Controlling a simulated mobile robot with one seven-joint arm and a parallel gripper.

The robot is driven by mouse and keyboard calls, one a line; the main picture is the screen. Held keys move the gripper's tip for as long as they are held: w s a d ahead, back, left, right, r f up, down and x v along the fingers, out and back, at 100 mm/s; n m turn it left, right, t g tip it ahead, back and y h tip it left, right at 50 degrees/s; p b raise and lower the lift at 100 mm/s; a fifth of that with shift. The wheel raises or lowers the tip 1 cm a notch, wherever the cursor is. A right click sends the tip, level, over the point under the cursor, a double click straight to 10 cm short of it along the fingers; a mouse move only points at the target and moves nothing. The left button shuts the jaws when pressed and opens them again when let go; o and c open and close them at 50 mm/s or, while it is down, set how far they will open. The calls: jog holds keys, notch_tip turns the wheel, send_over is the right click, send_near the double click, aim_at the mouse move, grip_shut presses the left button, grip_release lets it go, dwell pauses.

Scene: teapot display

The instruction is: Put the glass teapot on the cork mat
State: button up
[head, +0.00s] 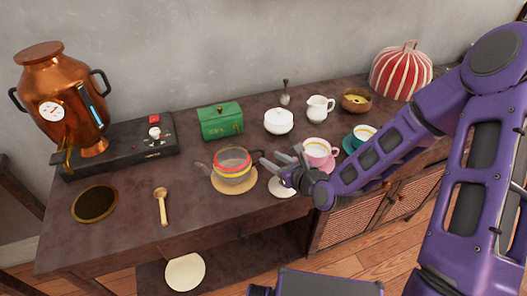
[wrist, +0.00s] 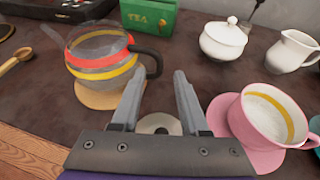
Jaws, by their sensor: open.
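The glass teapot (head: 232,165) is clear, with red and yellow bands. It stands upright on a round tan cork mat (head: 234,187) near the middle of the counter. In the wrist view the teapot (wrist: 100,62) is at upper left, its dark handle facing my gripper, and the mat (wrist: 97,98) shows beneath it. My gripper (head: 281,164) is open and empty, just right of the teapot. In the wrist view its fingertips (wrist: 159,80) are close to the handle, which is not between the fingers. Whether a finger touches the handle I cannot tell.
A small pale saucer (head: 284,188) lies below my gripper. A pink cup (head: 317,152) is close on the right, with a teal cup (head: 364,137) beyond. A green tea box (head: 220,121) and white sugar bowl (head: 278,122) stand behind. A wooden spoon (head: 161,207) lies left.

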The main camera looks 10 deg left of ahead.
jog(key=shift+v, duration=1.8)
